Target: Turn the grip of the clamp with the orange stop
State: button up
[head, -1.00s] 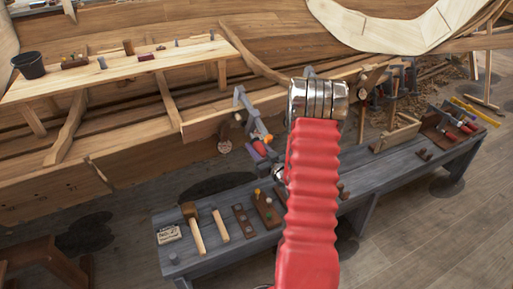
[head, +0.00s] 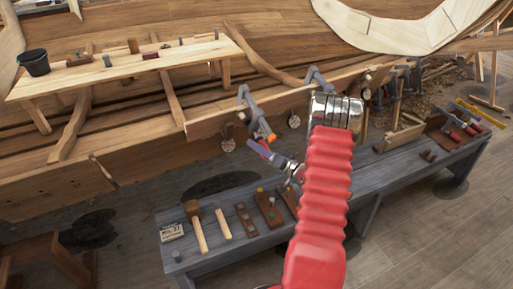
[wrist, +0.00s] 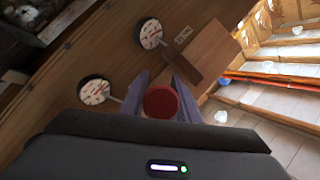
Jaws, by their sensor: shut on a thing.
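The clamp with the orange stop (head: 271,138) is a grey clamp (head: 243,93) hung on the hull's plank edge, left of my red arm in the head view. My gripper (head: 256,149) has purple fingers and is just below the orange stop. In the wrist view my gripper (wrist: 161,88) has one finger on each side of a round red grip (wrist: 162,102), seen end-on, and is shut on it. The fingers hide the grip's sides. In the head view the grip is mostly hidden by the fingers.
A second grey clamp (head: 318,78) hangs to the right, partly behind my arm. Two round dials, left (head: 228,144) and right (head: 293,121), are near the clamps. Below is a grey bench (head: 200,258) with a mallet (head: 197,222) and other tools.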

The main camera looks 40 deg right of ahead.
jog(key=shift+m+t+y, duration=0.3)
jog(key=shift+m+y, duration=0.3)
jog(key=shift+m, duration=0.2)
jog(key=o, duration=1)
jog(key=shift+r, duration=0.15)
jog(key=shift+o, duration=0.2)
jog(key=shift+s, duration=0.1)
jog(key=v, duration=1.3)
jog(key=shift+s+f, duration=0.3)
jog(key=shift+d, duration=0.1)
